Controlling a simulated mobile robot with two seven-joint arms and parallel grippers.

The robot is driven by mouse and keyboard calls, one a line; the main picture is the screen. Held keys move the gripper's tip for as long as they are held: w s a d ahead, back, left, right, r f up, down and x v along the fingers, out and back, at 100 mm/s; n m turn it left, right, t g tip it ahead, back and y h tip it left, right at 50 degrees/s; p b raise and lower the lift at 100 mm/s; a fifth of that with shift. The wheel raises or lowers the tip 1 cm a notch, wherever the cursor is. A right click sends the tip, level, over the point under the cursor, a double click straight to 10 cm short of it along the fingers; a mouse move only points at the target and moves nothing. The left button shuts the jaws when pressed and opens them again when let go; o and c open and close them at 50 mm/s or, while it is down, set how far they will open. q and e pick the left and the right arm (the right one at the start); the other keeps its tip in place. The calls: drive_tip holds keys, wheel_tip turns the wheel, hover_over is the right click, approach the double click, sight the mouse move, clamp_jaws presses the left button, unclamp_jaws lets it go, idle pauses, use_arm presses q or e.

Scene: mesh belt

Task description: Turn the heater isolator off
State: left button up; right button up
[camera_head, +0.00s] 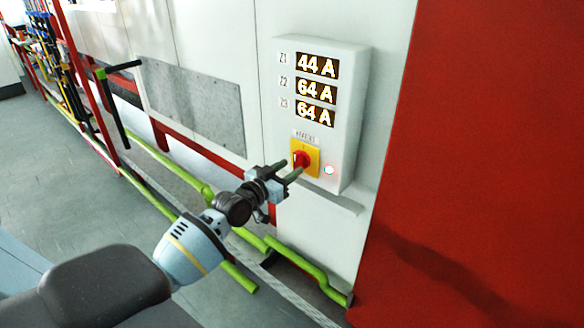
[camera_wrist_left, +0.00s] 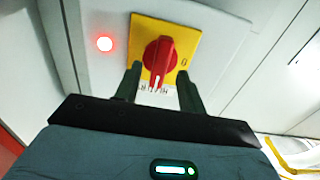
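The heater isolator is a red rotary knob (camera_head: 301,159) on a yellow plate (camera_head: 311,170), low on a white wall box. In the left wrist view the knob (camera_wrist_left: 158,62) stands roughly upright in the picture, with a "0" mark on the plate (camera_wrist_left: 192,45) to its right. My left gripper (camera_head: 287,170) is in front of the knob. In the left wrist view its two fingers (camera_wrist_left: 160,88) are apart, one each side of the knob's lower end, with gaps showing. Whether they overlap the knob in depth is unclear. My right gripper is not in view.
The white box (camera_head: 347,110) has several lit displays reading 44 A, 64 A and 64 A. A lit lamp (camera_head: 329,170) is right of the isolator. Green pipes (camera_head: 300,268) run low along the wall. A red panel (camera_head: 490,130) fills the right side.

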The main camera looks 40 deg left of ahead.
use_arm(q)
drive_tip(key=shift+w+d, duration=0.1)
drive_tip(key=shift+w, duration=0.75)
clamp_jaws()
